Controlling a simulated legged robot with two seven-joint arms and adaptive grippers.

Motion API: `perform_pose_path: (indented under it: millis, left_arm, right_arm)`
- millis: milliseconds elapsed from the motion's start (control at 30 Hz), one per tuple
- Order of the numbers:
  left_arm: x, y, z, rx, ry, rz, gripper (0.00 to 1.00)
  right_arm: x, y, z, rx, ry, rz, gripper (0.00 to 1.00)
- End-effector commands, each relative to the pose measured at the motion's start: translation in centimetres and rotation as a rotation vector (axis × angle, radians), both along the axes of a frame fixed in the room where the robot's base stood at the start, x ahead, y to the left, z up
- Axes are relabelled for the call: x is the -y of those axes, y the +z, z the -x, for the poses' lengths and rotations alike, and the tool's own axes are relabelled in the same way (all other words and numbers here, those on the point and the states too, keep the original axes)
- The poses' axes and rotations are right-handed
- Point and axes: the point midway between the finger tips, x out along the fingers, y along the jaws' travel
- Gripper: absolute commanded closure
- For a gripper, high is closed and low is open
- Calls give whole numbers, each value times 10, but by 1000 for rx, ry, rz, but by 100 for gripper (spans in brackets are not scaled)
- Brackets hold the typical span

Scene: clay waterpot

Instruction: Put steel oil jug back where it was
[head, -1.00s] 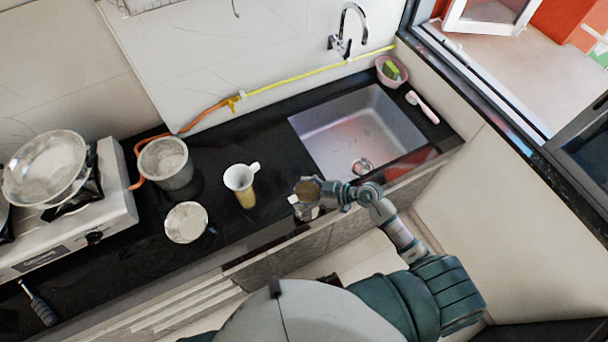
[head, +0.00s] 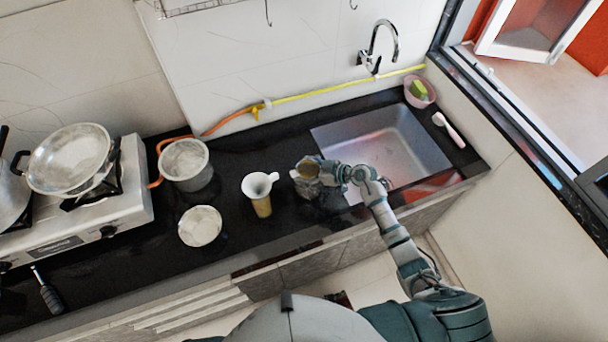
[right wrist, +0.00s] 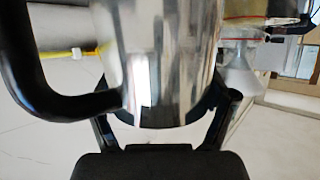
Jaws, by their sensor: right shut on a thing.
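The steel oil jug (right wrist: 160,60) fills the middle of the right wrist view, shiny with a black handle at its left. My right gripper (right wrist: 165,115) is shut on the jug's body, with a black finger on each side. In the head view the jug (head: 306,170) shows at the end of my right gripper (head: 322,177), over the dark counter left of the sink. The gripper covers part of the jug. I cannot tell whether its base touches the counter. My left gripper is not in view.
A white-topped jug (head: 260,188) stands just left of the steel jug. A metal pot (head: 186,168) and a pale bowl (head: 200,226) are farther left, near the stove (head: 130,205). The sink (head: 385,140) lies right. Dark counter is bare between the jugs and the wall.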

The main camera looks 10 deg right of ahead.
Motion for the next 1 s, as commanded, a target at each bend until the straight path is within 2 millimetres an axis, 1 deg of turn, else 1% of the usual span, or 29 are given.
perform_pose_path:
  millis: [100,200,300,467,500,533,567,700,867,1000]
  left_arm:
    - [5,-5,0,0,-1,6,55]
    - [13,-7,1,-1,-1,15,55]
    - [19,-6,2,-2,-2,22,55]
    - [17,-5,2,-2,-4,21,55]
    - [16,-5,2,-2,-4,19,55]
    - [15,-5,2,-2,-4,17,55]
    - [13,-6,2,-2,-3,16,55]
    - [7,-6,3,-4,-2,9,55]
    - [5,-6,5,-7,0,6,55]
    - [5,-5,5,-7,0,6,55]
  right_arm:
    - [-2,-19,0,-4,-2,-3,86]
    - [-4,-28,0,-1,-2,1,86]
    - [-4,-27,0,2,-2,2,86]
    - [-6,-27,1,2,-1,6,86]
    - [-6,-28,2,0,-1,7,9]
    - [-6,-28,2,0,-1,6,2]
    - [-5,-28,2,-1,-1,6,0]
    - [-3,-29,1,-1,-1,3,0]
    - [-2,-29,0,-2,-1,2,0]
    - [6,-26,4,-3,-3,3,0]
